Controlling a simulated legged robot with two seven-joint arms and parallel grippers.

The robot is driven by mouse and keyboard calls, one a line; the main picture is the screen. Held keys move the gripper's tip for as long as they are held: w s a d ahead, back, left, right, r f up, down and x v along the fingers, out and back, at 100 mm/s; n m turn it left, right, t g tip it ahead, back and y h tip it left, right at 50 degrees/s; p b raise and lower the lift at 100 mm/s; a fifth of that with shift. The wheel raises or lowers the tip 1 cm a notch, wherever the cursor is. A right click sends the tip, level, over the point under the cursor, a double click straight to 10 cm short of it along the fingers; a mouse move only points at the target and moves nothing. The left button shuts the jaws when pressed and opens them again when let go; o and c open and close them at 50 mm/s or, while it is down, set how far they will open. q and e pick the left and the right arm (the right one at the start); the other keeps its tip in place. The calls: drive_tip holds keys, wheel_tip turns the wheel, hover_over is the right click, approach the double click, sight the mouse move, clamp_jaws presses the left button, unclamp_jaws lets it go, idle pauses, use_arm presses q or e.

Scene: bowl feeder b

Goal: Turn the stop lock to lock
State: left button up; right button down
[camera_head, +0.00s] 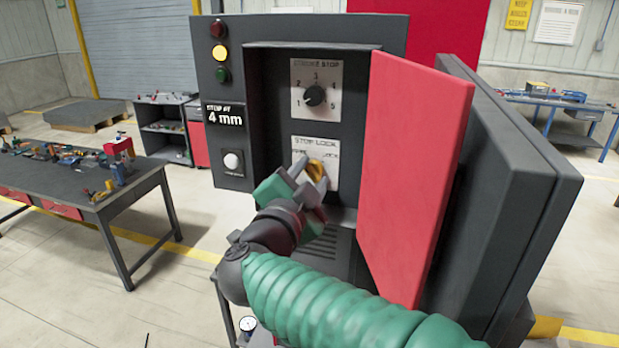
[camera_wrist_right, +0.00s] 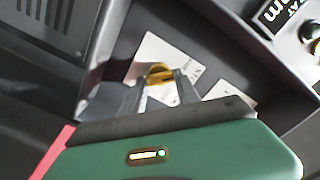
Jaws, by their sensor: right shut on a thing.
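The stop lock is a yellow knob (camera_head: 315,170) on a white plate (camera_head: 303,149) labelled "STOP LOCK", inside the dark cabinet recess. My right gripper (camera_head: 310,179) reaches into the recess and is shut on the yellow knob. In the right wrist view the knob (camera_wrist_right: 160,74) sits between the two grey fingertips (camera_wrist_right: 161,88), with the white plate (camera_wrist_right: 152,54) behind it. The fingers hide part of the knob and plate lettering, so I cannot tell its exact setting. My left gripper is not in view.
A numbered dial (camera_head: 313,95) sits above the stop lock. An open red door (camera_head: 415,165) stands close to the right of my arm. A "STOP AT 4 mm" sign (camera_head: 225,116) and lamps (camera_head: 220,53), the middle one lit yellow, are on the left. A workbench (camera_head: 95,185) stands farther left.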

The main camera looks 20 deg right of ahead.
drive_tip(key=shift+d+m+b, duration=0.15)
drive_tip(key=shift+m+b, duration=0.35)
drive_tip(key=shift+b, duration=0.1)
drive_tip(key=m+b, duration=0.3)
drive_tip(key=b, duration=0.1)
drive_tip(key=m+b, duration=0.4)
drive_tip(key=f+m+b, duration=0.1)
drive_tip(key=m+b, duration=0.5)
drive_tip(key=m, duration=0.1)
drive_tip(key=shift+f+b, duration=0.15)
drive_tip(key=shift+b, duration=0.15)
drive_tip(key=shift+w+f+m+b, duration=0.1)
drive_tip(key=shift+m+b, duration=0.6)
drive_tip(key=shift+m, duration=0.6)
drive_tip(key=c, duration=1)
unclamp_jaws()
drive_tip(key=shift+o, duration=0.5)
drive_tip(key=shift+r, duration=0.2)
